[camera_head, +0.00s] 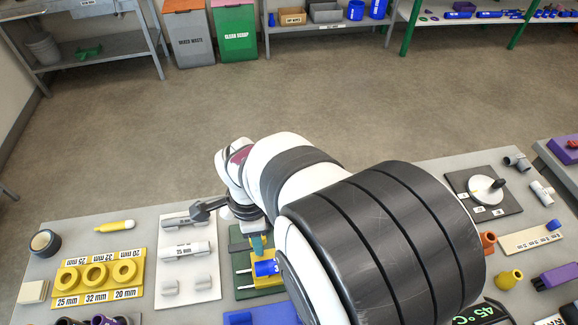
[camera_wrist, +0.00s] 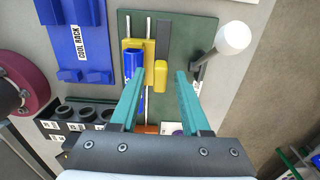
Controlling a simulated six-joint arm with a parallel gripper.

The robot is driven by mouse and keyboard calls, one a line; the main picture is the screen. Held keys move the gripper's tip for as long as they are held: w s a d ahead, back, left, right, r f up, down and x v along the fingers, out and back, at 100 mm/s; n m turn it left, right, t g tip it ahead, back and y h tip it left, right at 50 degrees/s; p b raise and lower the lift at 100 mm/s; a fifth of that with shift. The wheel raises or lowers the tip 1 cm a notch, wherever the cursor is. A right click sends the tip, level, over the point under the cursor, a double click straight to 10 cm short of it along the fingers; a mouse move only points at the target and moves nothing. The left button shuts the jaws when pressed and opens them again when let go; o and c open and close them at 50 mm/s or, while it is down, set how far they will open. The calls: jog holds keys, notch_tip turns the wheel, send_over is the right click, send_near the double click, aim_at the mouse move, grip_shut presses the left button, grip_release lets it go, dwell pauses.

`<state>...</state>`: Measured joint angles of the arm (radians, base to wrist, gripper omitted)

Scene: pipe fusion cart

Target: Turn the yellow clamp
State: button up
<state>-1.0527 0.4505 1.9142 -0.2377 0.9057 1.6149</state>
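The yellow clamp (camera_wrist: 133,45) sits on a green base plate (camera_wrist: 190,20) with pale rails in the wrist view. A blue fitting (camera_wrist: 133,64) lies within it. A separate small yellow block (camera_wrist: 160,74) stands just to its right. My gripper (camera_wrist: 160,79) is open, its teal fingertips apart on either side of the small block in the picture. The left finger overlaps the blue fitting's edge. Contact or height cannot be told.
A lever with a white knob (camera_wrist: 234,38) rises right of the clamp in the wrist view. A blue cool rack (camera_wrist: 76,38) lies to the left. In the head view, a yellow ring holder (camera_head: 98,279) and a pale tray with grey pieces (camera_head: 188,260) stand left.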

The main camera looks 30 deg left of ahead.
notch_tip(320, 180, up, 16)
dwell(0.5)
